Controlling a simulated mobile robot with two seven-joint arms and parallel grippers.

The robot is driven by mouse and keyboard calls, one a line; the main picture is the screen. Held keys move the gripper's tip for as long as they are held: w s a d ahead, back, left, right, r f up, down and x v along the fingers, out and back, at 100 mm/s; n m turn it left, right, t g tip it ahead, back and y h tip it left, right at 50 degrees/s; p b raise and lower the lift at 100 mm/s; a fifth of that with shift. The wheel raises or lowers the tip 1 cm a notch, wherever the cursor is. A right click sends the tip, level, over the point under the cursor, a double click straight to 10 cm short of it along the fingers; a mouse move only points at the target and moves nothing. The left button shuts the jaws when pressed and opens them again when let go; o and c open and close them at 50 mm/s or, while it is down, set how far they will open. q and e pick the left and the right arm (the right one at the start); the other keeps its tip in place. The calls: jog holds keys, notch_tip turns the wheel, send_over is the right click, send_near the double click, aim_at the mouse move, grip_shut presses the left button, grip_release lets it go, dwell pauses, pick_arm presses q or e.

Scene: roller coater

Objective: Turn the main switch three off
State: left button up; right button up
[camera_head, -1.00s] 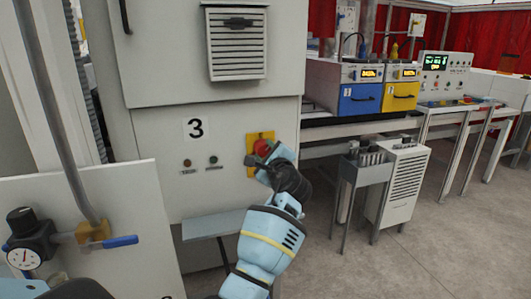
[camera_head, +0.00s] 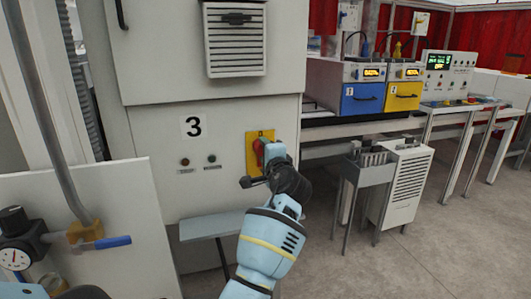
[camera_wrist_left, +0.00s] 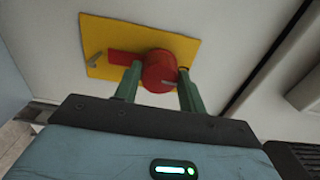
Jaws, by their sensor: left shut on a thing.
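The main switch three is a red rotary knob (camera_head: 258,152) on a yellow plate (camera_head: 251,172), set in the light grey cabinet (camera_head: 140,115) right of the "3" label (camera_head: 193,127). My left gripper (camera_head: 266,156) is at the knob and partly hides it. In the left wrist view the red knob (camera_wrist_left: 157,66) sits between the two green fingers (camera_wrist_left: 158,85), which are shut on it. Its flat red handle points left along the yellow plate (camera_wrist_left: 110,36). My right gripper is not in view.
Two small indicator lamps (camera_head: 198,160) sit under the label. A grey shelf (camera_head: 210,226) juts out below. A panel with a gauge and blue-handled valve (camera_head: 112,242) stands at left front. Blue and yellow units (camera_head: 362,98) stand on the right bench.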

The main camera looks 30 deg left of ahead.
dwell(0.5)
pick_arm(q)
jog(key=o, duration=1)
jog(key=shift+d, duration=0.1)
jog(key=shift+v, duration=3.85)
